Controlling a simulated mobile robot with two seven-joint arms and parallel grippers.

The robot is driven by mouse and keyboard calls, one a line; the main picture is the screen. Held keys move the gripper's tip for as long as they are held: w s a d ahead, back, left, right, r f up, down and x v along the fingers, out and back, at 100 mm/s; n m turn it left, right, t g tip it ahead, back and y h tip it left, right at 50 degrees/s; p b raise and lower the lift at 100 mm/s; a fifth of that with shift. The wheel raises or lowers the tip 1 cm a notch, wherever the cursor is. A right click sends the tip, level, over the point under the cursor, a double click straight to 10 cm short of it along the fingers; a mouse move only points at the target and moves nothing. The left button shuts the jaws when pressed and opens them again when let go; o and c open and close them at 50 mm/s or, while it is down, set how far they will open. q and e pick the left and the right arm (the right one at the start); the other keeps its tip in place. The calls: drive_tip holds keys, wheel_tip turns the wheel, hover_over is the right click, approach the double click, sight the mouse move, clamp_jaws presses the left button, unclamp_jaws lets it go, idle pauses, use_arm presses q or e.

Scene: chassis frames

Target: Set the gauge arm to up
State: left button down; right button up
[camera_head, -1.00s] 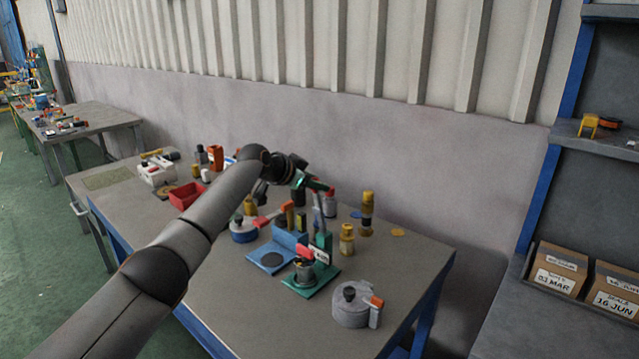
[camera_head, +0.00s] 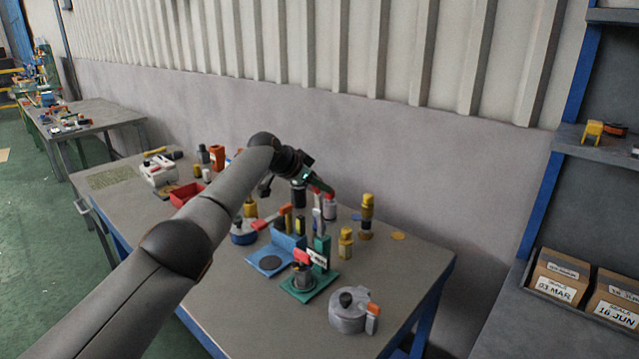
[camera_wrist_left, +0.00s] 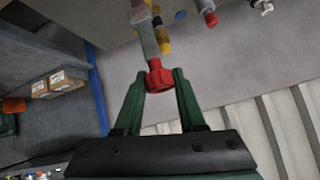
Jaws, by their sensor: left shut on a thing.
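The gauge (camera_head: 322,250) stands on the workbench, with a green base plate and a green upright post. Its grey gauge arm (camera_head: 317,216) rises nearly upright from the post to a red end. My left gripper (camera_head: 318,188), with dark green fingers, is at the top of this arm. In the left wrist view the red end (camera_wrist_left: 159,77) of the grey bar sits between the two fingertips, and the gripper is shut on it. The joint at the post is small and hard to make out. My right gripper is not in view.
A blue-based fixture (camera_head: 268,260) stands left of the gauge, and a grey round pot (camera_head: 348,312) in front on the right. Yellow bottles (camera_head: 345,243) stand behind. A red bin (camera_head: 186,194) sits at the left.

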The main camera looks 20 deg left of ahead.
use_arm(q)
drive_tip(key=c, duration=0.8)
unclamp_jaws()
drive_tip(key=shift+s+a+f, duration=0.1)
drive_tip(key=shift+a+f, duration=0.05)
drive_tip(key=shift+f, duration=0.1)
drive_tip(key=shift+o, duration=1.3)
drive_tip(key=shift+r, duration=0.15)
drive_tip(key=b+v, duration=0.3)
drive_tip(key=v, duration=0.9)
drive_tip(key=shift+s, duration=0.15)
